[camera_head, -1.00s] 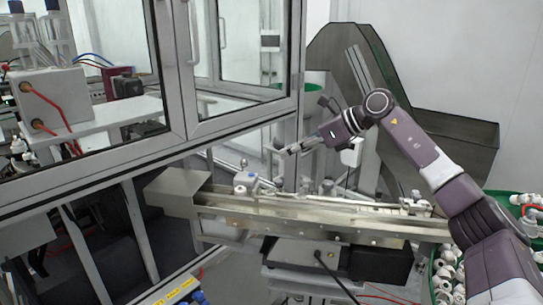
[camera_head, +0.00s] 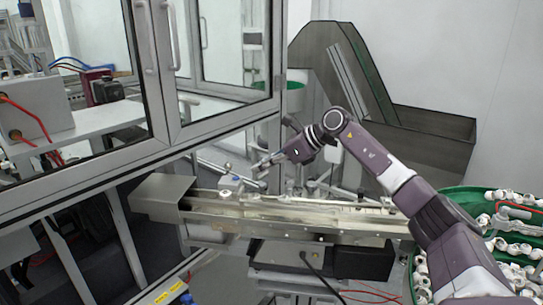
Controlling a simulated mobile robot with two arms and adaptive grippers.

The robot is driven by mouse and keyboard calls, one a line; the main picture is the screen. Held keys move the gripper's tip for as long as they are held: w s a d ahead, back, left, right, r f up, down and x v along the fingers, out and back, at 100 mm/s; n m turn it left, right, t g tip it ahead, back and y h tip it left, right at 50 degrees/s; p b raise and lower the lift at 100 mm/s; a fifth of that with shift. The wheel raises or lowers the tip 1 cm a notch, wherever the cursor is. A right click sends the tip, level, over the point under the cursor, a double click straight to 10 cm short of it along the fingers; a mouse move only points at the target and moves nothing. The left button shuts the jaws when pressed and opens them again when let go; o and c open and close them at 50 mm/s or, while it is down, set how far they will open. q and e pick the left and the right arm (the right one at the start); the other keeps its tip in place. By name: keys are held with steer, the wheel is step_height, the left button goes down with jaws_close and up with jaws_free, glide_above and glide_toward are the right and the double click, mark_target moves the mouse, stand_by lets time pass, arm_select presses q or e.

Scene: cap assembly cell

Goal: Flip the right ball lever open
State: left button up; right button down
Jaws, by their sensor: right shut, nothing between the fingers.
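A small grey ball knob (camera_head: 227,166) stands above a pale block (camera_head: 231,184) near the left end of the metal rail (camera_head: 290,215). It looks like a ball lever; whether it is the right one, and its exact position, is too small to tell. My right gripper (camera_head: 259,169) is shut and empty. Its tips are just right of the knob, at about the same height in the picture, with a small visible gap. My left gripper is not in view.
A glass-doored cabinet frame (camera_head: 187,125) rises behind and left of the rail. A grey hopper conveyor (camera_head: 340,70) stands behind my right arm. A green bin (camera_head: 470,200) with many white fittings is at the right. A black box (camera_head: 365,262) sits below the rail.

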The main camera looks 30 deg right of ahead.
mark_target(227, 166)
steer(key=w+a+p, duration=0.2)
steer(key=w+a, duration=0.1)
steer(key=w, duration=0.2)
steer(key=shift+a+f+p, duration=0.25)
steer(key=shift+f+p, duration=0.1)
steer(key=shift+f, duration=0.1)
steer(key=shift+w+a+r, duration=0.4)
steer(key=shift+a+r, duration=0.15)
stand_by(0.5)
steer(key=shift+w+a+r, duration=0.2)
steer(key=shift+w+a+r+p, duration=0.3)
steer(key=shift+w+a, duration=0.45)
steer(key=shift+a, duration=0.1)
steer(key=shift+w+a+f, duration=0.2)
steer(key=shift+w+a, duration=1.15)
steer(key=shift+a, duration=0.05)
